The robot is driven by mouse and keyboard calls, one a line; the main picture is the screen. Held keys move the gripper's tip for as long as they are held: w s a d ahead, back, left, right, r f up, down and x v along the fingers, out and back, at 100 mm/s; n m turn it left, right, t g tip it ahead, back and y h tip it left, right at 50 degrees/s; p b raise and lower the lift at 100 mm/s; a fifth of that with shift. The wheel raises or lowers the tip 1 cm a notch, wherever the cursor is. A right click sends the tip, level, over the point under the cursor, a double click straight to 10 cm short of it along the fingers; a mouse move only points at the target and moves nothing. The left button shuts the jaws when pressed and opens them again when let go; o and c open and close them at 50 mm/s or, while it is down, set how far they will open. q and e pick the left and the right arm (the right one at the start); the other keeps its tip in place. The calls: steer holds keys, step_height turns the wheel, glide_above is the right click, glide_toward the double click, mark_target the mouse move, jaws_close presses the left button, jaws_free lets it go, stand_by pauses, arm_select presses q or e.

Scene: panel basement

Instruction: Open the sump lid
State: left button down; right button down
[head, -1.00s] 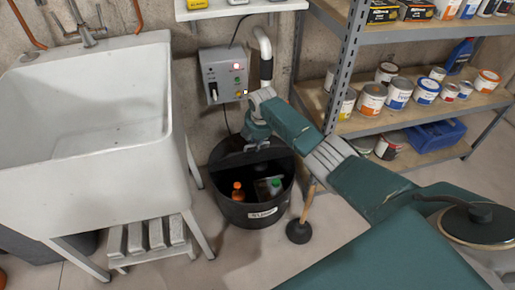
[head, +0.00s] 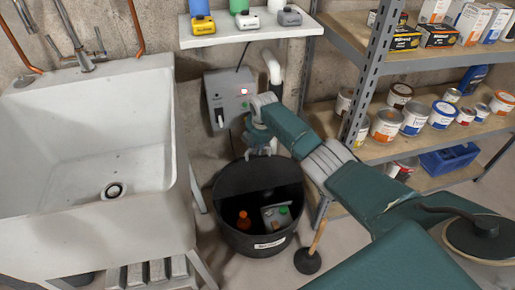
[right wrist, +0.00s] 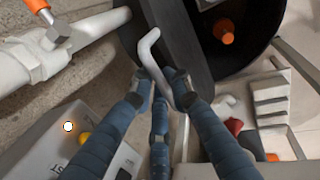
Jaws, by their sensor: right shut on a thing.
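The sump (head: 268,243) is a round black basin with a label on its front, on the floor between the sink and the shelves. Its dark lid (head: 255,177) covers the back part, and the front part shows open inside; the lid's exact angle is hard to judge. An orange float (head: 244,220) and a grey unit (head: 275,217) show inside. My right gripper (head: 262,150) is at the back edge of the sump. In the right wrist view, my right gripper (right wrist: 166,84) is shut on a pale bent handle (right wrist: 148,48) at the dark lid (right wrist: 175,40). My left gripper is not in view.
A white sink (head: 95,210) stands close on the left. A grey control box (head: 228,100) and a white pipe (head: 272,68) are on the wall behind. A plunger (head: 308,260) stands right of the sump, before the shelf unit (head: 375,155) with cans.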

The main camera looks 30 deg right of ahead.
steer(key=c, duration=1.7)
jaws_free()
steer(key=shift+f, duration=0.1)
steer(key=v, duration=1.2)
